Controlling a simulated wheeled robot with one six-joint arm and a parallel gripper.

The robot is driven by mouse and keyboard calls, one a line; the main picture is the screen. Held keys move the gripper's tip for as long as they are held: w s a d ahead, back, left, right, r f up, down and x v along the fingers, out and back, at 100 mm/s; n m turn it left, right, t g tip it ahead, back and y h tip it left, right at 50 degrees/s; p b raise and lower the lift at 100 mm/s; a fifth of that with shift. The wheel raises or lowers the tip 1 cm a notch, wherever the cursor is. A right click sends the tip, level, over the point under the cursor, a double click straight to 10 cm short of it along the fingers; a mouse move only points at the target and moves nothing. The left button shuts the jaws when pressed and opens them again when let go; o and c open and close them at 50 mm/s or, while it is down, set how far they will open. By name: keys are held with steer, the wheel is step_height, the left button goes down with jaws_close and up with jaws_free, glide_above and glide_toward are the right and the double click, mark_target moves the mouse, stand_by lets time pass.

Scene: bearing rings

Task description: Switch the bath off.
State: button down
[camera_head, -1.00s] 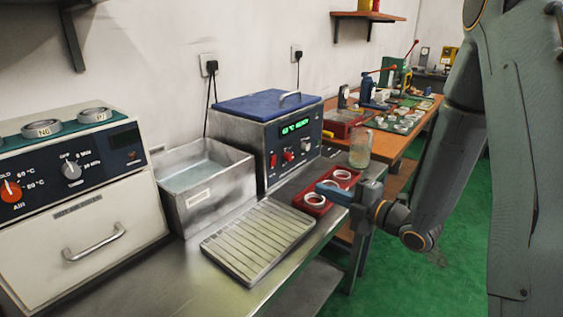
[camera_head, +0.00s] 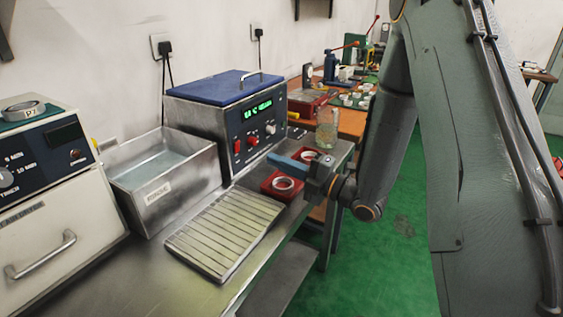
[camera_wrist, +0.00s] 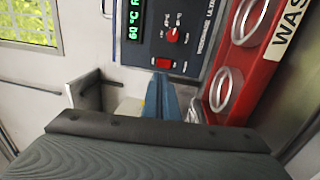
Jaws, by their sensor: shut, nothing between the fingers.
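The bath is a steel box with a blue lid (camera_head: 210,88) and a dark control panel (camera_head: 262,130) facing right in the head view. Its green display (camera_head: 258,108) is lit, with red controls (camera_head: 240,153) below. In the wrist view the display (camera_wrist: 133,20) reads about 60 °C, with a red knob (camera_wrist: 172,36) and a red switch (camera_wrist: 163,63) near it. My gripper (camera_head: 272,158) is shut and empty, its blue fingers pointing at the panel. In the wrist view the fingertips (camera_wrist: 162,80) appear just below the switch; contact cannot be told.
A red tray (camera_head: 268,188) with white rings lies under my gripper; it also shows in the wrist view (camera_wrist: 262,50). A glass jar (camera_head: 327,130) stands behind it.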

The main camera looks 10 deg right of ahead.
mark_target(238, 144)
steer(key=p+x, duration=0.1)
steer(key=x, duration=0.9)
